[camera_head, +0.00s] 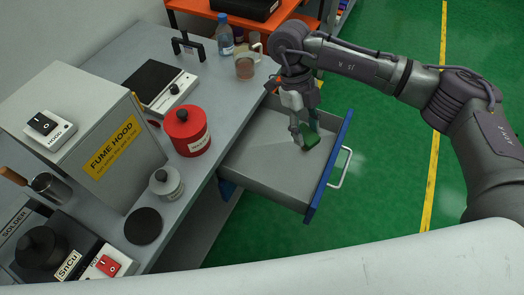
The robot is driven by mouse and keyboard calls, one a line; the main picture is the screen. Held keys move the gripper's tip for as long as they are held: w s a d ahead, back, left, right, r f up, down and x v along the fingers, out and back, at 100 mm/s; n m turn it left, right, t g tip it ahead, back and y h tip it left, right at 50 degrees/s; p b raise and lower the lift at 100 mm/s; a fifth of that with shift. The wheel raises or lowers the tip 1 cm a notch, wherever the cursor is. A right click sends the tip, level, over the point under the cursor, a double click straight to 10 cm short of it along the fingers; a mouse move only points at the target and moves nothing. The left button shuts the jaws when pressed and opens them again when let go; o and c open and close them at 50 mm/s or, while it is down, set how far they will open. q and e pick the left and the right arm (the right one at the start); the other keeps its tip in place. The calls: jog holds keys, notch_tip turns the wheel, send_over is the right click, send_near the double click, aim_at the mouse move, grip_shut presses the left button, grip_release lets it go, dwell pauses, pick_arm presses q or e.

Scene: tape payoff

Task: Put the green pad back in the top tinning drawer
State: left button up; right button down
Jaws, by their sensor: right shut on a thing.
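The green pad (311,140) is in the right part of the camera_head view, at the fingertips of my right gripper (304,136). My right gripper is shut on the pad and reaches down over the open drawer (262,181). The pad is inside the drawer's outline; I cannot tell whether it touches the drawer floor. The drawer is grey inside with a blue front and a pale handle (341,168), and it is pulled out from the bench. No other thing shows in it. My left gripper is not in view.
On the grey bench stand a fume hood box (85,135), a red canister (187,132), a small grey jar (166,183), a black-topped hotplate (158,86) and a beaker (245,66). A solder station (45,250) is at lower left. Green floor lies open right of the drawer.

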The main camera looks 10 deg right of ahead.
notch_tip(320, 180, down, 8)
jog(key=a+m+y+b, duration=0.2)
jog(key=m+y+b, duration=0.25)
jog(key=m, duration=0.95)
jog(key=m+t+y, duration=0.1)
jog(key=m+y, duration=0.1)
jog(key=m, duration=0.2)
send_over(286, 179)
jog(key=d, duration=0.1)
jog(key=f, duration=0.6)
jog(key=shift+w+f, duration=0.3)
jog(key=shift+w, duration=0.05)
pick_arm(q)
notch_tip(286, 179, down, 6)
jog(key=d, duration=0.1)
pick_arm(e)
jog(key=shift+f, duration=2.05)
pick_arm(q)
jog(key=shift+b, duration=0.3)
pick_arm(e)
jog(key=c, duration=0.6)
grip_release()
jog(key=shift+c, duration=0.2)
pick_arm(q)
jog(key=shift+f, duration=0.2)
pick_arm(e)
jog(key=v, duration=1.2)
jog(key=shift+s, duration=0.25)
